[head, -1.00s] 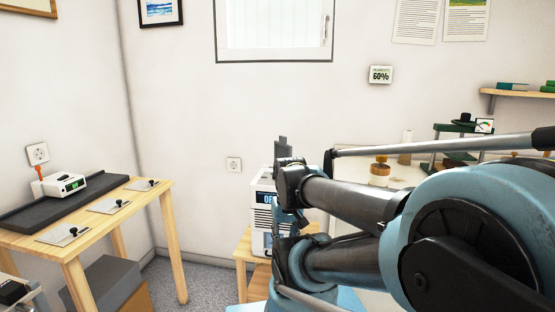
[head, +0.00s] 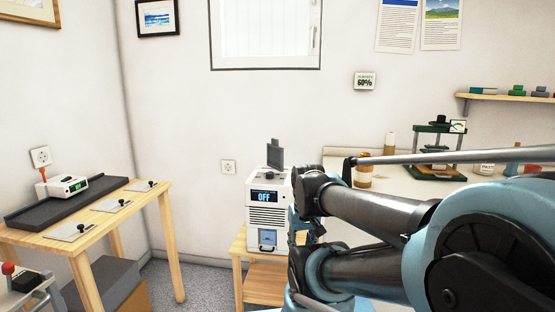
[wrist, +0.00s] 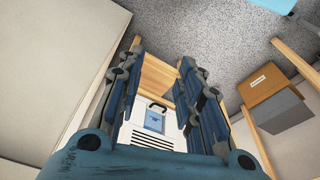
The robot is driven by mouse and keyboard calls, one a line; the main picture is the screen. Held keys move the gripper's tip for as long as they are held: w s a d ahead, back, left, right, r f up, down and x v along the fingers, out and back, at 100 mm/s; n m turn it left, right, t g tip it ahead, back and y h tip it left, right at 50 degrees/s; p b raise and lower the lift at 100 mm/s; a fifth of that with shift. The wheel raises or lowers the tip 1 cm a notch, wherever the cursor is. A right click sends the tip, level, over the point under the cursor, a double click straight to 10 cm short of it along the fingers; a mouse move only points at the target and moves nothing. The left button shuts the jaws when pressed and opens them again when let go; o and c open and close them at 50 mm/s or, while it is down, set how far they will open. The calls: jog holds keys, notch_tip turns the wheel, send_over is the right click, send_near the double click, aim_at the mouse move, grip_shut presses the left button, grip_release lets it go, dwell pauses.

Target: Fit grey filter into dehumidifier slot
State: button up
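The white dehumidifier (head: 267,221) stands on a low wooden stand, its display reading OFF. A dark grey flat plate (head: 275,154) with a small tab on top, probably the grey filter, rises upright at its top. I cannot tell whether it sits in a slot or behind the body. A dark knob lies on top in front of it. In the wrist view my gripper (wrist: 160,52) is open, with nothing between its fingers. The dehumidifier's front (wrist: 137,138) with its blue window shows beyond them, apart from the fingers. In the head view my arm hides the dehumidifier's right side.
A wooden table (head: 150,203) at left holds several pale grey plates with black knobs and a dark tray (head: 70,204). A grey box (head: 108,281) sits below. A white worktop (head: 400,178) with jars and a green press (head: 436,150) is behind my arm.

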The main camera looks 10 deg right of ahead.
jog(key=shift+o, duration=0.6)
jog(key=w+a+r+n+t+y, duration=0.25)
jog(key=w+a+r+y, duration=0.3)
jog(key=w, duration=0.55)
jog(key=n+t+y, duration=0.3)
jog(key=t, duration=0.8)
send_near(278, 143)
jog(key=x, duration=1.2)
jog(key=shift+w+a, duration=0.15)
jog(key=shift+c, duration=0.5)
